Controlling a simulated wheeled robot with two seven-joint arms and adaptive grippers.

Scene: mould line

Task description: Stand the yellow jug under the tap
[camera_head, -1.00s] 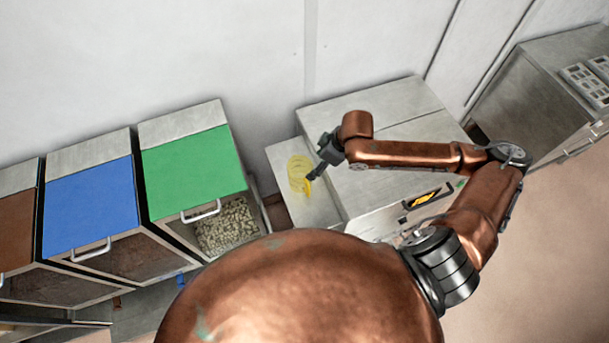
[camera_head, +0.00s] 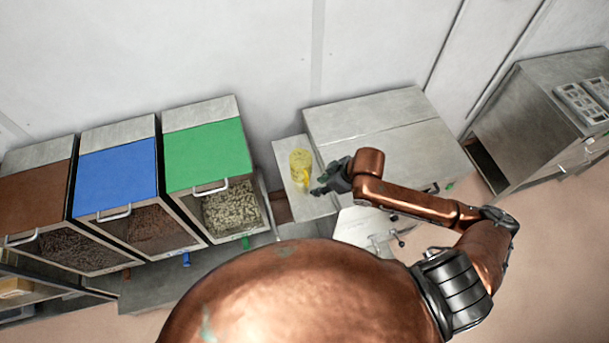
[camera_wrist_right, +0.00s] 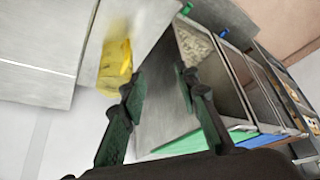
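The yellow jug (camera_head: 300,165) stands upright on a narrow steel ledge (camera_head: 318,207), left of the large steel cabinet. It also shows in the right wrist view (camera_wrist_right: 115,66), left of the fingers. My right gripper (camera_head: 320,190) is just right of the jug, close to its handle side. In the right wrist view the gripper's two fingers (camera_wrist_right: 160,84) are spread, with nothing between them; the jug is outside them. A small green tap (camera_head: 245,242) shows below the green-lidded bin and a blue one (camera_head: 187,259) below the blue-lidded bin. My left gripper is out of view.
Bins with green (camera_head: 205,157), blue (camera_head: 116,178) and brown (camera_head: 35,197) lids stand in a row at left, holding granules. The steel cabinet (camera_head: 390,125) is right of the ledge. Another steel unit (camera_head: 535,115) stands at far right.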

